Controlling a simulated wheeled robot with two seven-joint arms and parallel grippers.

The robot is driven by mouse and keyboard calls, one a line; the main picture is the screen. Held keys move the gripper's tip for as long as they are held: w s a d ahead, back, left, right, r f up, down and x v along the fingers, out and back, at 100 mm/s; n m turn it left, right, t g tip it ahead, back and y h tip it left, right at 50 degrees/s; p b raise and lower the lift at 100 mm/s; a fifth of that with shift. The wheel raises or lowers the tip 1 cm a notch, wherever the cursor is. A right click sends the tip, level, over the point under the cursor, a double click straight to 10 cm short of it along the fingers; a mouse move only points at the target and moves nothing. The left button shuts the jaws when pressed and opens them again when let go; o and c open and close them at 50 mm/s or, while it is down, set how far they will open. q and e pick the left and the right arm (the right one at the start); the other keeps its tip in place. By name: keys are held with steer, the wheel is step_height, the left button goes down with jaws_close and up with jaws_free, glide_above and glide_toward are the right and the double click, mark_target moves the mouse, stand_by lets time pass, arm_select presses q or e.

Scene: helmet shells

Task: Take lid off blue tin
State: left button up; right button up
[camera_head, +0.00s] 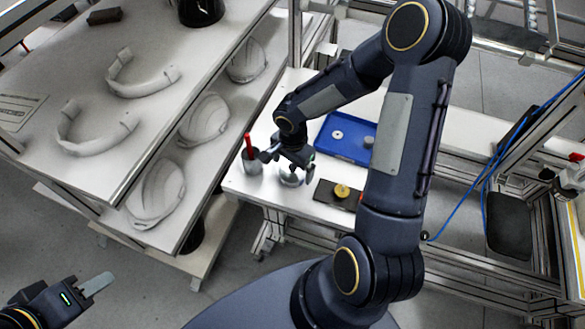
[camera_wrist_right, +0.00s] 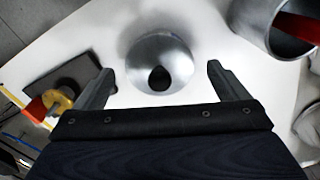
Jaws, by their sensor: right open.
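I cannot make out a clearly blue tin. A round silver-grey domed object (camera_wrist_right: 150,50) with a dark spot on it stands on the white table. In the head view this domed object (camera_head: 291,179) is partly hidden below my right gripper (camera_head: 294,164). In the wrist view the right gripper (camera_wrist_right: 160,72) is open, its fingers on either side of the dome's near part, with gaps and nothing held. Whether the dome is a lid cannot be told. My left gripper (camera_head: 96,286) is at the lower left, over the floor and away from the table; its opening is unclear.
A grey cup (camera_head: 252,163) with a red-handled item stands left of the dome. A dark plate (camera_head: 326,194) with a yellow part (camera_head: 342,190) lies right. A blue tray (camera_head: 338,151) holds small parts behind. A shelf rack (camera_head: 150,110) with helmet shells stands left.

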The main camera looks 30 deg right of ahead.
steer(key=c, duration=1)
